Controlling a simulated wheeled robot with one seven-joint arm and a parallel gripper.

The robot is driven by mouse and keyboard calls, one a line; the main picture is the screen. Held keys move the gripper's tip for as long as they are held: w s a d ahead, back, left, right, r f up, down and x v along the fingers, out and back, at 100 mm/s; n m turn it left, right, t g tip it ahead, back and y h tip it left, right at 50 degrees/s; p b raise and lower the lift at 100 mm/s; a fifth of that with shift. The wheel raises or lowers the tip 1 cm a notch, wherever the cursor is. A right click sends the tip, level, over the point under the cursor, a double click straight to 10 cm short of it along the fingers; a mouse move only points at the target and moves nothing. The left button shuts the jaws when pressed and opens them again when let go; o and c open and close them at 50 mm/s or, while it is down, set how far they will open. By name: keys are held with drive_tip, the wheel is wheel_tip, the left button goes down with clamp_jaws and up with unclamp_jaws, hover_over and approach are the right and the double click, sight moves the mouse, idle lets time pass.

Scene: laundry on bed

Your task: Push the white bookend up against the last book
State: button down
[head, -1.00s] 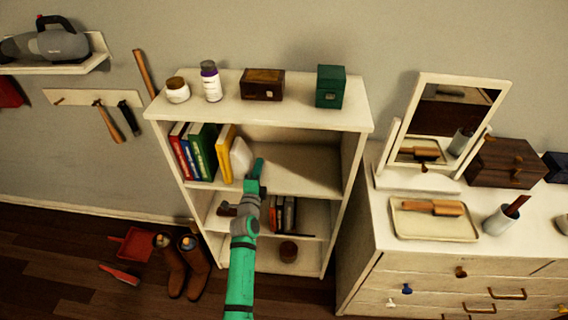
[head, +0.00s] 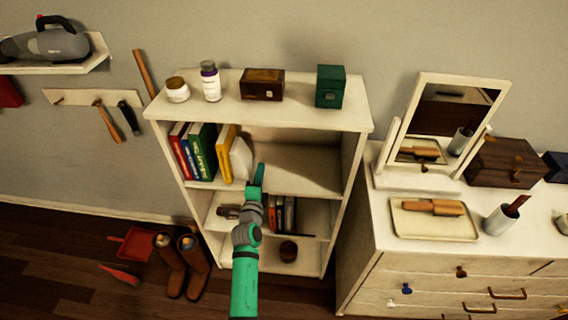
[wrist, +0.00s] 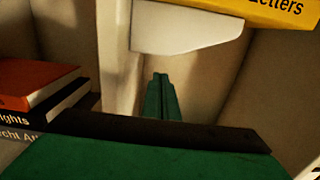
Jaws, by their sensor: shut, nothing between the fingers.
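The white bookend (head: 241,158) stands on the upper shelf, just right of the leaning yellow book (head: 227,150), the last in the row. No clear gap shows between them, but I cannot tell whether they touch. In the wrist view the bookend (wrist: 185,28) is a pale plate beside the yellow book (wrist: 285,10). My gripper (head: 260,174) is shut and empty, in front of the shelf and right of the bookend, apart from it in the head view. Its green fingers (wrist: 159,97) point ahead in the wrist view, below the bookend.
Red, blue and green books (head: 202,150) stand left of the yellow one. The upper shelf (head: 305,170) is free to the right. Dark books (head: 285,214) stand on the shelf below. Jars and boxes (head: 263,84) sit on the bookcase top. A dresser (head: 375,255) stands at right.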

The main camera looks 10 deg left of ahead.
drive_tip(key=s, duration=1.1)
drive_tip(key=shift+s, duration=0.3)
drive_tip(key=shift+w+d, duration=0.1)
idle(0.3)
